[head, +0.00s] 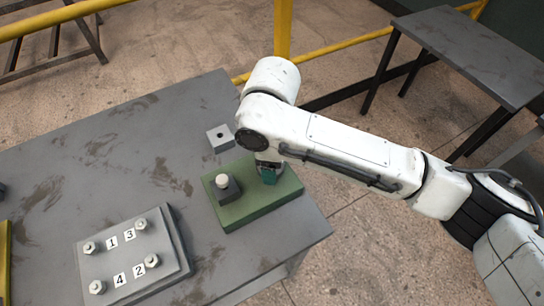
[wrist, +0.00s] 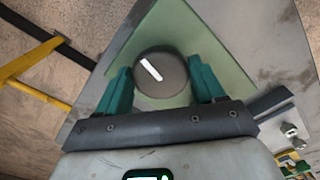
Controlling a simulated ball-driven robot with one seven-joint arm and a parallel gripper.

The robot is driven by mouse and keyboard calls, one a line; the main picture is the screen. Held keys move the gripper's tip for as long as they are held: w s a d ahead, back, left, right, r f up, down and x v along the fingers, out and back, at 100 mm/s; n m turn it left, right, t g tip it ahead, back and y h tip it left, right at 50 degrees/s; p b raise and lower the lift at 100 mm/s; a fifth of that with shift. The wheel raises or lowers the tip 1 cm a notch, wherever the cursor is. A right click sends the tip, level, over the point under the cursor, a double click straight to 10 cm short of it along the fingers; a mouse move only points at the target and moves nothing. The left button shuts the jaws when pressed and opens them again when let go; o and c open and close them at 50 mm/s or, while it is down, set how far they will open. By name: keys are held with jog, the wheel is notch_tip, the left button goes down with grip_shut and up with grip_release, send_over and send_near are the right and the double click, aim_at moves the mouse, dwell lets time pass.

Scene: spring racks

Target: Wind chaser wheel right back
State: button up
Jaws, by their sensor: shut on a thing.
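The chaser wheel (wrist: 158,84) is a round dark grey knob with a white line on its top face. It sits on a green plate (head: 238,216), which also shows in the wrist view (wrist: 225,35). The white line slants from upper left to lower right in the wrist view. My gripper (head: 268,175) is over the right back part of the green plate, its teal fingers on either side of the wheel. It is shut on the wheel, as the wrist view shows (wrist: 162,80). In the head view my gripper and arm hide the wheel.
A dark block with a pale round knob (head: 222,181) stands on the green plate, left of my gripper. A grey block with a hole (head: 220,138) lies behind it. A numbered plate with several bolts (head: 128,285) is at the front left. The grey table (head: 90,165) has bare room at left.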

jog(key=shift+n, duration=0.6)
jog(key=o, duration=1)
jog(key=shift+o, duration=0.2)
notch_tip(320, 180, up, 11)
jog(key=shift+f, duration=0.1)
dwell(0.4)
